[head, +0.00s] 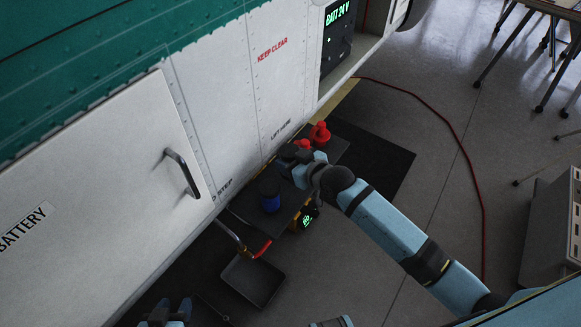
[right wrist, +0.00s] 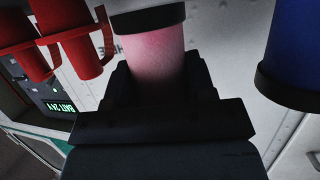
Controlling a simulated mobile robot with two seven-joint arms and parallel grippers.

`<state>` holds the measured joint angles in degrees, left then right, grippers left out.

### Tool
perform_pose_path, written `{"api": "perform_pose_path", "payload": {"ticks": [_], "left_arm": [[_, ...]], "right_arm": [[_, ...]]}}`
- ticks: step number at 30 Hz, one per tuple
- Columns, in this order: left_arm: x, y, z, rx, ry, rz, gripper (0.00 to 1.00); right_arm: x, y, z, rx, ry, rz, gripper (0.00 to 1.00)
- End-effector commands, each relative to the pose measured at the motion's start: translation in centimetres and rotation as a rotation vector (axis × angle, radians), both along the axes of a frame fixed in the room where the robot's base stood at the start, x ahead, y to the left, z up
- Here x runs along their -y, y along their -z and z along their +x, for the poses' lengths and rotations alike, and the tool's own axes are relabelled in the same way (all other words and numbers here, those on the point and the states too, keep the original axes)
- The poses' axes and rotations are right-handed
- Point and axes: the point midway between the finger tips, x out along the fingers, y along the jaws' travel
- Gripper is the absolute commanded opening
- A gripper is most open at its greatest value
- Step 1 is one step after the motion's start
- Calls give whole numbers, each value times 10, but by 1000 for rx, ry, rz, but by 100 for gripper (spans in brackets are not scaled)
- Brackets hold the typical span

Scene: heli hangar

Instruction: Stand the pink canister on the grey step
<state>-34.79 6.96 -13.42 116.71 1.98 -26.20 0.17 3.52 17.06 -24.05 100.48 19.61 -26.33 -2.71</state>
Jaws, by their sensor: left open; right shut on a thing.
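The pink canister (right wrist: 155,58) shows in the right wrist view, with a dark band at its upper end in the picture. My right gripper (right wrist: 158,90) is shut on it, a finger on each side. In the head view my right gripper (head: 290,158) is over the grey step (head: 336,147), beside the helicopter's side, and my arm hides the canister there. I cannot tell whether the canister touches the step. My left gripper (head: 165,313) is open and empty at the bottom left, far from the step.
A blue canister (head: 268,195) stands on the step, left of my right gripper. Red objects (head: 320,133) stand just beyond it. A yellow device with a green display (head: 306,218) is at the near edge. A dark tray (head: 253,281) lies lower left. A red hose crosses the floor.

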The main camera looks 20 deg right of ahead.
Motion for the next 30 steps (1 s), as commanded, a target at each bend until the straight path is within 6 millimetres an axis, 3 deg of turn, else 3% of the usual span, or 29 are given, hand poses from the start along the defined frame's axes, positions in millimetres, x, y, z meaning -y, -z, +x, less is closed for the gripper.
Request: {"api": "perform_pose_path", "payload": {"ticks": [6, 17, 18, 20, 30], "left_arm": [[-1, 4, 0, -6, -1, -1, 43], [-1, 4, 1, -4, -2, -1, 43], [-1, 3, 1, -4, -2, -1, 43], [-1, 3, 1, -4, -2, -1, 43], [-1, 1, 1, -1, 0, -1, 43]], "right_arm": [[0, 31, 0, -1, -1, 1, 23], [0, 34, 0, 0, 0, 1, 23], [0, 33, 0, -1, 0, 0, 59], [0, 33, 0, -1, 0, 0, 73], [0, 29, 0, 0, 0, 1, 76]]}}
